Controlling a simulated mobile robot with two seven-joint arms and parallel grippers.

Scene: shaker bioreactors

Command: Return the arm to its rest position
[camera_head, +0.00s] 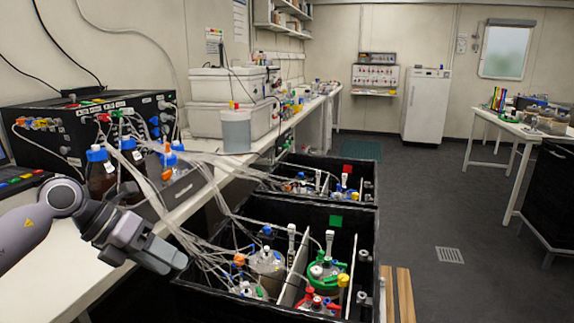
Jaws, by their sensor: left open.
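My left arm comes in from the left edge over the white bench. My left gripper (170,262) is a grey jaw pair pointing right and down, beside the left wall of the near black shaker box (230,307). It appears open and I see nothing held between its fingers. The near box holds glass vessels, including one with a green ring (325,274) and one with red fittings (316,304). My right gripper does not show in this view.
Brown bottles with blue caps (99,172) stand on the bench (60,284) close behind my left gripper. Clear tubes run from a black control unit (60,130) into the boxes. A second black box (369,185) lies farther back.

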